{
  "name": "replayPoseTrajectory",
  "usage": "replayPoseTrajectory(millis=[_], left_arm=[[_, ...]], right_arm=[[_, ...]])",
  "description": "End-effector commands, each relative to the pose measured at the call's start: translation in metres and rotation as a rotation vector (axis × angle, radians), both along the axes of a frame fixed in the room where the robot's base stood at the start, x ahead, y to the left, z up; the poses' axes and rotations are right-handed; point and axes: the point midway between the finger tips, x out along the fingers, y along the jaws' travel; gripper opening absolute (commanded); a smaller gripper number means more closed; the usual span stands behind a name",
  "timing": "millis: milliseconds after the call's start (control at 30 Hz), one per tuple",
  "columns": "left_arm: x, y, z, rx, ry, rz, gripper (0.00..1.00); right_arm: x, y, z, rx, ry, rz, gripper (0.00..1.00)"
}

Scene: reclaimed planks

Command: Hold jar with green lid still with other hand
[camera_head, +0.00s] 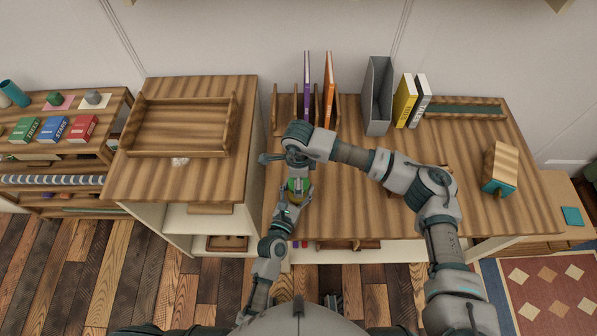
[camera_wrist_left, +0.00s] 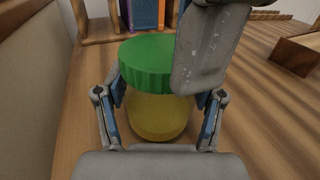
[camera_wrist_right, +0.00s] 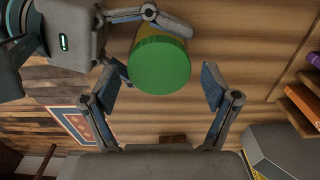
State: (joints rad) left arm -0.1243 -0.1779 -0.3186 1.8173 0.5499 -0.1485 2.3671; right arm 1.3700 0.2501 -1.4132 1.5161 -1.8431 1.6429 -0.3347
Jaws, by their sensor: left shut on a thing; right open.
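The jar has a green lid and a yellowish body; it stands upright on the desk in the left wrist view (camera_wrist_left: 158,118). In the head view the jar (camera_head: 296,185) is small and partly covered by my arms. My left gripper (camera_wrist_left: 161,103) is shut around the jar's body, one finger on each side, below the lid. My right gripper (camera_wrist_right: 161,84) is open above the jar, with the green lid (camera_wrist_right: 160,64) showing between and beyond its fingers. One grey right finger covers part of the lid in the left wrist view.
A cabinet with an empty tray (camera_head: 180,125) stands at left. Bare desk lies right of the jar.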

Motion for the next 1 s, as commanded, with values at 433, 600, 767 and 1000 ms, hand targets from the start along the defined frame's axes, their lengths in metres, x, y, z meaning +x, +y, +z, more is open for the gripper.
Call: replayPoseTrajectory(millis=[433, 600, 767, 1000], left_arm=[[0.0000, 0.0000, 0.0001, 0.000, 0.000, 0.000, 0.00], [0.0000, 0.0000, 0.0001, 0.000, 0.000, 0.000, 0.00], [0.0000, -0.0002, 0.0002, 0.000, 0.000, 0.000, 0.00], [-0.0001, -0.0004, 0.0003, 0.000, -0.001, -0.001, 0.00]], right_arm=[[0.0001, 0.0002, -0.0072, 0.000, -0.001, 0.001, 0.76], [0.0002, 0.0002, -0.0072, 0.000, -0.002, 0.000, 0.34], [0.0006, 0.0000, -0.0073, 0.000, -0.002, -0.002, 0.24], [0.0010, -0.0002, -0.0075, 0.000, -0.003, -0.016, 0.78]])
